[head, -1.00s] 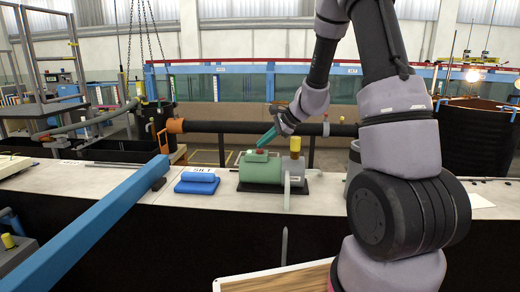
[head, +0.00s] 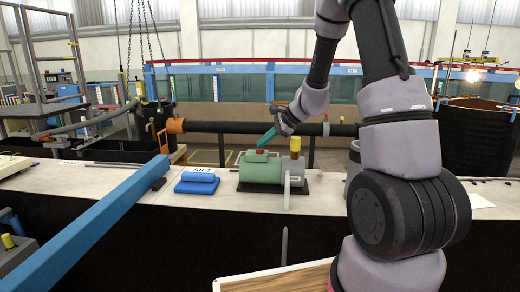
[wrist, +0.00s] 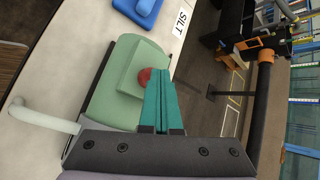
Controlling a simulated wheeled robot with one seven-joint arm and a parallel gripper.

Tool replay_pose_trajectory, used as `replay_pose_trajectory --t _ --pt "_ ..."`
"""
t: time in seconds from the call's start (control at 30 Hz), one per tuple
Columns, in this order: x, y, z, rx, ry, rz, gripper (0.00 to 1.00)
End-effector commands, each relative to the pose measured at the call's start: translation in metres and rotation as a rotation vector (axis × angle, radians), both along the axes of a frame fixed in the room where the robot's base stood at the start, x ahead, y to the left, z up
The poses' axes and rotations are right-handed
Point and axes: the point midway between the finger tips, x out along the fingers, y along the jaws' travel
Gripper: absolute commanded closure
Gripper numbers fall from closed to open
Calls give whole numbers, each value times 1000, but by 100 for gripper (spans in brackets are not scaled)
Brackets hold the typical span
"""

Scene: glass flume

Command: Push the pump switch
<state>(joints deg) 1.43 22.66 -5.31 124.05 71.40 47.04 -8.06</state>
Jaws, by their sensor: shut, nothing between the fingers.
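The pump is a rounded green housing (head: 261,168) on a dark base, on the white counter; it also fills the middle left of the wrist view (wrist: 110,100). Its switch is a red round button (head: 260,151) on top of the housing, also seen in the wrist view (wrist: 144,77). My gripper (head: 262,142) has teal fingers pressed together, with nothing between them. The fingers point down and left, with the tips just above and beside the red button. In the wrist view the fingers (wrist: 158,78) overlap the button's edge; whether they touch it I cannot tell.
A yellow-capped grey fitting (head: 295,147) and a pale pipe (head: 287,190) adjoin the pump's right side. A black pipe (head: 225,127) runs behind. A blue beam (head: 90,232) crosses the left foreground.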

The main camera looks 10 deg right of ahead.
Motion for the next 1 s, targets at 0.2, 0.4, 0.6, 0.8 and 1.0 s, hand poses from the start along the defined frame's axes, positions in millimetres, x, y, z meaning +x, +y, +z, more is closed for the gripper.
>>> replay_pose_trajectory --t 0.2,0.4,0.6,0.8,1.0 --pt "0 0 15 1 -3 1 100" --pt "1 0 36 0 -4 1 100" --pt "1 0 55 1 -4 0 100" --pt "0 0 61 1 -1 0 100" --pt "0 0 61 1 -1 1 100"
